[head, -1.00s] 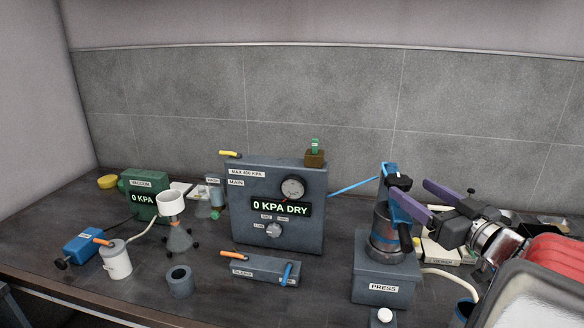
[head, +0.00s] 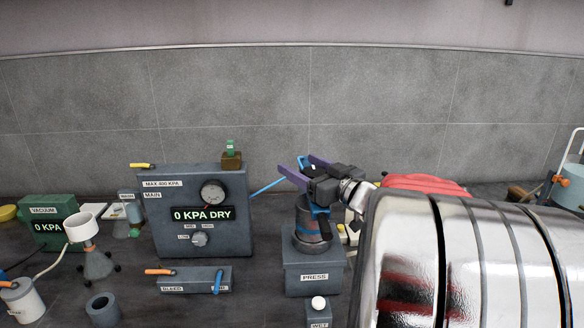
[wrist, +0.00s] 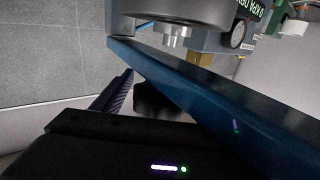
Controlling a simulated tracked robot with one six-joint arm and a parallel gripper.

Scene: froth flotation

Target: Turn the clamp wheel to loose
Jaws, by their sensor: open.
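The press (head: 314,272) is a grey block with a dark, blue-banded cylinder (head: 311,232) on top. A blue clamp frame (head: 304,161) rises over the cylinder, mostly covered by my gripper. My gripper (head: 300,170) has its purple fingers apart, at the top of the frame. In the wrist view a blue bar (wrist: 215,100) crosses close to the camera, with a purple finger (wrist: 113,94) beside it. A dark rounded part (wrist: 157,100) lies past that finger; I cannot tell whether it is the clamp wheel. I cannot make out the wheel or its setting in the head view.
A grey panel (head: 197,248) reading 0 KPA DRY stands left of the press, joined by a blue line. A low valve block (head: 192,279) with orange and blue levers sits in front. My arm covers the right.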

